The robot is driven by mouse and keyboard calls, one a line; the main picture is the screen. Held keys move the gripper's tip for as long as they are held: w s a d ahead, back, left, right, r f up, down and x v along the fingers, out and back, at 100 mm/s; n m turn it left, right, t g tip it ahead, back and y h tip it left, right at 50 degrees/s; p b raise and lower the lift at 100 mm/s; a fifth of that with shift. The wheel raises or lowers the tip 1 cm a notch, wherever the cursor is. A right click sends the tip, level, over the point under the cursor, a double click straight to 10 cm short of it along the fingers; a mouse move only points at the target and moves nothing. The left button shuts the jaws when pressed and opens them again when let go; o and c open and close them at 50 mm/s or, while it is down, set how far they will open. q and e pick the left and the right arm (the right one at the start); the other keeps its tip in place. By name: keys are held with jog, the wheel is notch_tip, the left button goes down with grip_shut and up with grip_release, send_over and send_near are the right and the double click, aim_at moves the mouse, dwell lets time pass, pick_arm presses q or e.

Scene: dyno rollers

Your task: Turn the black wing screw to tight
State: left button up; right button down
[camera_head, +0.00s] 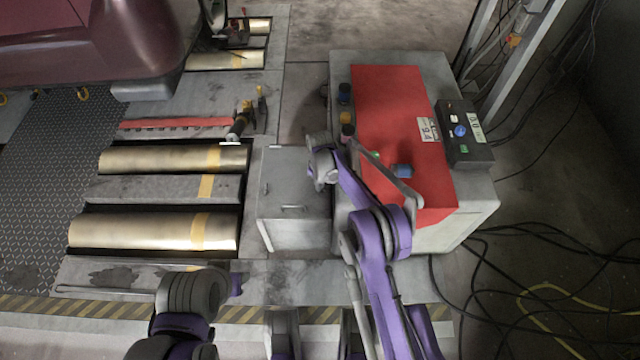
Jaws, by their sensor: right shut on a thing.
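My right gripper (318,178) is above the grey metal box (290,225), beside the left side of the red-topped cabinet (385,95). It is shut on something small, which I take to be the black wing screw. The gripper and wrist cover the screw, so its wings and angle cannot be made out. My left arm shows at the bottom left, but its fingers are not in view.
Knobs (345,93) line the cabinet's left edge. A black control box (462,135) and loose cables are at right.

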dwell(0.3)
jog(key=c, duration=1)
grip_release()
jog(key=shift+o, duration=0.2)
notch_tip(320, 180, up, 11)
jog(key=p, duration=0.2)
jog(key=shift+p, duration=0.3)
